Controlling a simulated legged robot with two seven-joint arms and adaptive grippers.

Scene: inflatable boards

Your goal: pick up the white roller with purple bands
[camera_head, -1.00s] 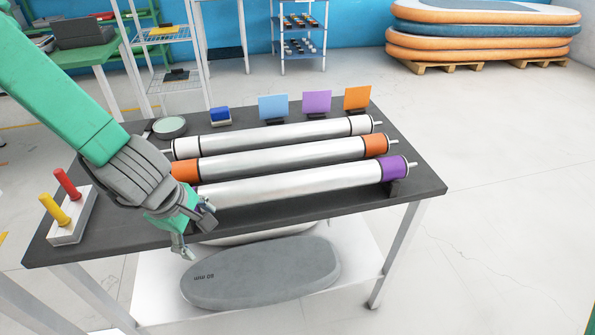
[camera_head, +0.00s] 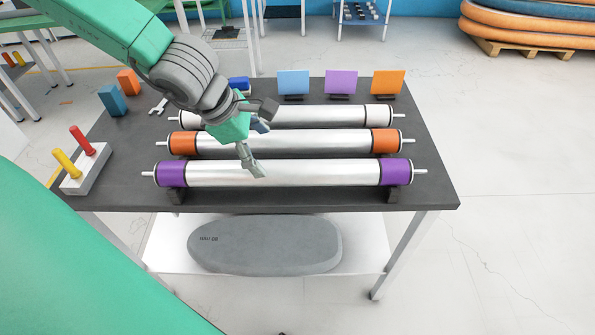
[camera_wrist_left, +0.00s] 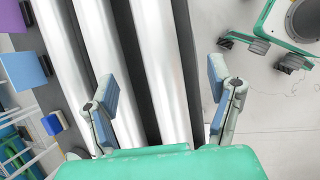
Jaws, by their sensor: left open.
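The white roller with purple bands (camera_head: 300,172) lies on dark supports at the front of the table, nearest me. Its purple bands are at both ends. My left gripper (camera_head: 262,138) is open and empty above the rollers, with one finger in front of the purple-banded roller's middle in the head view. In the left wrist view, a silver roller body (camera_wrist_left: 163,60), apparently the purple-banded one, shows between the open fingers (camera_wrist_left: 162,82). Its bands are out of that view. I cannot tell the exact height of the fingers above it. My right gripper is not in view.
Behind it lie an orange-banded roller (camera_head: 310,141) and a white-ended roller (camera_head: 330,115). Blue (camera_head: 293,82), purple (camera_head: 341,82) and orange (camera_head: 388,82) cards stand at the back. A white block with yellow and red pegs (camera_head: 85,172) sits at the left. A grey board (camera_head: 265,246) lies below.

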